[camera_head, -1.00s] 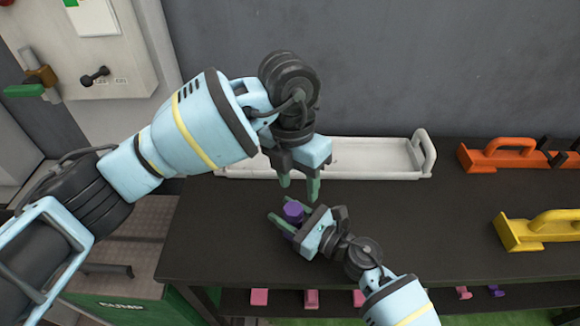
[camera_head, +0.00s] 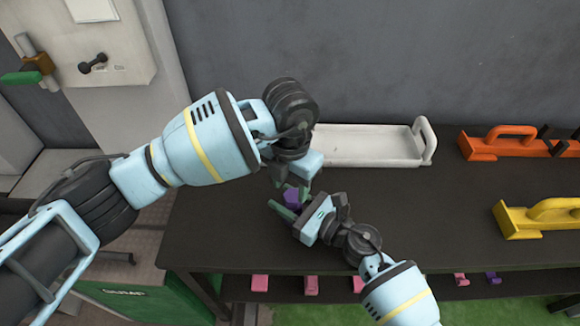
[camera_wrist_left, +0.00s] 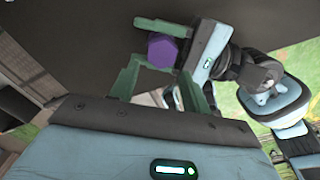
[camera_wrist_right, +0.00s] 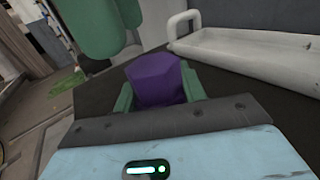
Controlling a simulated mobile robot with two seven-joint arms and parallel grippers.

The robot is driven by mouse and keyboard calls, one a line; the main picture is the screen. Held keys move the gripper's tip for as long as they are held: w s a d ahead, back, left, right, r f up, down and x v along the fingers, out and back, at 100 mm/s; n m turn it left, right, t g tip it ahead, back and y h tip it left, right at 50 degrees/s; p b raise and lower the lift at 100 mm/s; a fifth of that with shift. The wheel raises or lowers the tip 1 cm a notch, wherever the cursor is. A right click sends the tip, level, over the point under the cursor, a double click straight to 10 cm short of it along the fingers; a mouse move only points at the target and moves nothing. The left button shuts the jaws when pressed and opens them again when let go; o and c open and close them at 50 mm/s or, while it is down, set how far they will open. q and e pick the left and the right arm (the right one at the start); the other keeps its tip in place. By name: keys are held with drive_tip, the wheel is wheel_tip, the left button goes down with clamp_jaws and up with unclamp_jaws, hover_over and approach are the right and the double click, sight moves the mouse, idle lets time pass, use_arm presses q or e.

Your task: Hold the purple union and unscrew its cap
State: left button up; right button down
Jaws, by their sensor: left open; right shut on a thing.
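The purple union (camera_head: 293,197) is held above the dark table by my right gripper (camera_head: 288,209), whose green fingers close on it from both sides. In the right wrist view the union's hexagonal purple top (camera_wrist_right: 156,80) stands up between the fingers. The cap cannot be told apart from the body. My left gripper (camera_head: 290,182) is just above the union, pointing down; its fingertips are largely hidden in the head view. In the left wrist view its fingers (camera_wrist_left: 156,75) are apart and empty, with the union (camera_wrist_left: 163,47) just beyond the tips.
A white tray (camera_head: 365,157) lies at the table's back edge. An orange holder (camera_head: 490,150) and a yellow holder (camera_head: 530,225) stand at the right. Pink parts (camera_head: 311,284) sit on the lower shelf. The table's middle right is clear.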

sight(295, 199)
use_arm(q)
drive_tip(key=shift+f, duration=1.9)
drive_tip(key=c, duration=0.8)
drive_tip(key=shift+d+n, duration=0.15)
drive_tip(key=shift+n, duration=0.95)
clamp_jaws()
drive_tip(key=n, duration=0.3)
drive_tip(key=shift+s+d+n, duration=0.1)
drive_tip(key=shift+d+n, duration=0.05)
drive_tip(key=shift+n, duration=0.25)
drive_tip(key=shift+d+n, duration=0.1)
drive_tip(key=shift+n, duration=0.6)
drive_tip(key=n, duration=0.4)
drive_tip(key=shift+d+n, duration=0.2)
drive_tip(key=shift+n, duration=0.1)
